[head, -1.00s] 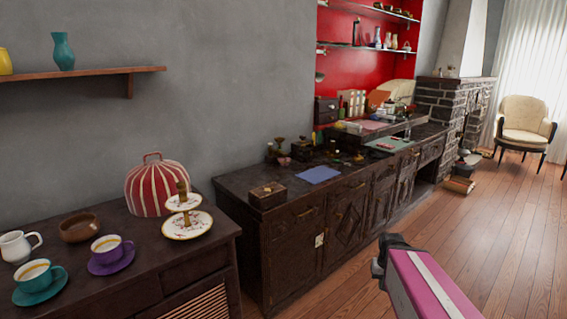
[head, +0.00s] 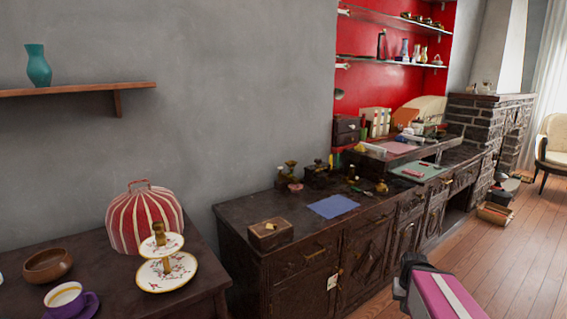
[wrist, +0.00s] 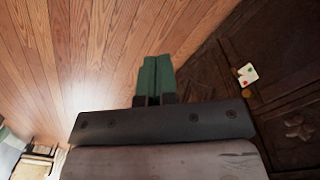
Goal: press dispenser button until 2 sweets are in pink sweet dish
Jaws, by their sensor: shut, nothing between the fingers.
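On the long dark sideboard (head: 240,213), a small pink item (head: 296,187), which looks like the sweet dish, sits near the wall. Dark, brassy-topped items (head: 316,172) stand beside it. One of them may be the dispenser; its button and any sweets are too small to make out. My gripper's green fingers (wrist: 154,76) are together and empty in the wrist view, above the wooden floor beside the cabinet front. In the head view my pink arm reaches in at the lower right, well apart from the dish; the fingertips cannot be made out there.
A wooden box (head: 270,235) and a blue cloth (head: 333,206) lie on the sideboard's near part. A striped cosy (head: 145,216) and a tiered stand (head: 166,275) stand on the left cabinet. A white card (head: 332,282) hangs on the sideboard front.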

